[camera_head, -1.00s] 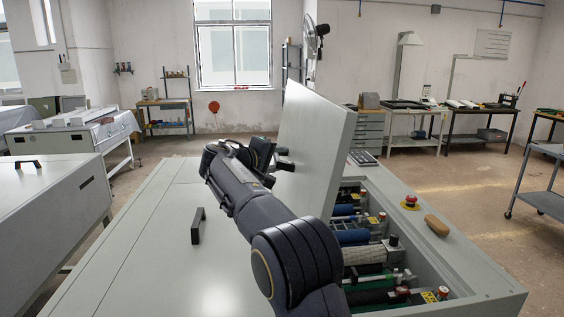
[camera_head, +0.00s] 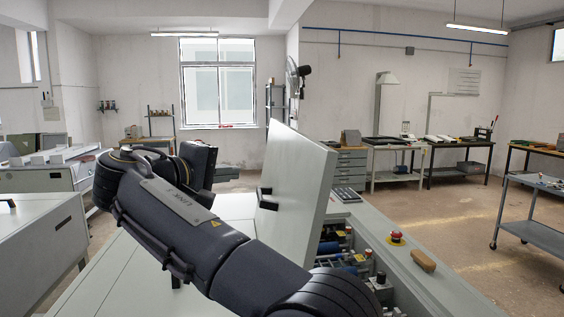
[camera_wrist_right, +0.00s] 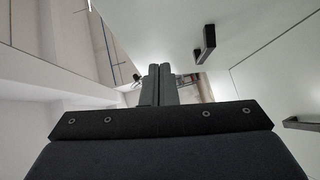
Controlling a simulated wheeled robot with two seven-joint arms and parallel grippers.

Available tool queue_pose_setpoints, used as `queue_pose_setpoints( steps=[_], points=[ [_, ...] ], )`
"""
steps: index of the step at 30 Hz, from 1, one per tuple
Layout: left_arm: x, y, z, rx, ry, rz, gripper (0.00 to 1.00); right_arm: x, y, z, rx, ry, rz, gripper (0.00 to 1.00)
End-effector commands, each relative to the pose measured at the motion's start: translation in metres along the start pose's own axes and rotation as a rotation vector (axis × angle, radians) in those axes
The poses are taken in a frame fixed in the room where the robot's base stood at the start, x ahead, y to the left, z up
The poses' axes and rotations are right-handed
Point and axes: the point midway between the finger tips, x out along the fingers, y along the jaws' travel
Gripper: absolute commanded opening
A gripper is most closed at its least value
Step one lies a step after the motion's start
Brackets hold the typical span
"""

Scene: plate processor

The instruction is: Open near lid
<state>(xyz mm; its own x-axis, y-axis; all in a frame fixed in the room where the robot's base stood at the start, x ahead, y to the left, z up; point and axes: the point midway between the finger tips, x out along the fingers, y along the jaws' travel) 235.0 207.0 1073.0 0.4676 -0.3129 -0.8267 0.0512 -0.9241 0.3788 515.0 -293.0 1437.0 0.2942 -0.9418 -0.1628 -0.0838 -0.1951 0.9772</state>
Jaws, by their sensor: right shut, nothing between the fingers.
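A light grey lid (camera_head: 302,182) of the plate processor stands steeply raised in the head view. Its black handle (camera_head: 266,197) is on the face toward my right arm. My right gripper (camera_head: 203,165) is left of this lid, apart from it and largely hidden behind its own wrist. In the wrist view its two fingers (camera_wrist_right: 160,84) are pressed together with nothing between them. That view also shows two black handles, one above the fingers (camera_wrist_right: 209,39) and one at the right edge (camera_wrist_right: 302,123). A flat closed cover (camera_head: 105,275) lies left of my arm. My left gripper is out of view.
Rollers (camera_head: 345,262) show in the open bay right of the raised lid. A red emergency button (camera_head: 396,238) and a brown block (camera_head: 424,261) sit on the machine's right rim. A grey cabinet (camera_head: 40,240) stands at the left. Open floor lies to the right.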

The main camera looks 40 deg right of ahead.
Motion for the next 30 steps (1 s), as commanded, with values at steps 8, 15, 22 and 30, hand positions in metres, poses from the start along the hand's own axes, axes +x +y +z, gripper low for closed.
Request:
queue_pose_setpoints(
  steps=[8, 15, 22, 30],
  points=[
    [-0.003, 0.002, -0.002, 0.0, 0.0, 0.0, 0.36, -0.089, 0.065, 0.083, -0.013, -0.004, 0.041, 0.0],
    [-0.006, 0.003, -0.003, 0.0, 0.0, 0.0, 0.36, -0.062, 0.068, 0.087, -0.014, -0.013, 0.042, 0.0],
    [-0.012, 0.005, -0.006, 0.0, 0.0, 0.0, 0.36, -0.012, 0.071, 0.087, -0.014, -0.012, 0.041, 0.0],
    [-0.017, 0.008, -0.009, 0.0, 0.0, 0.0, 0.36, 0.026, 0.072, 0.105, -0.013, -0.008, 0.04, 0.0]
  ],
)
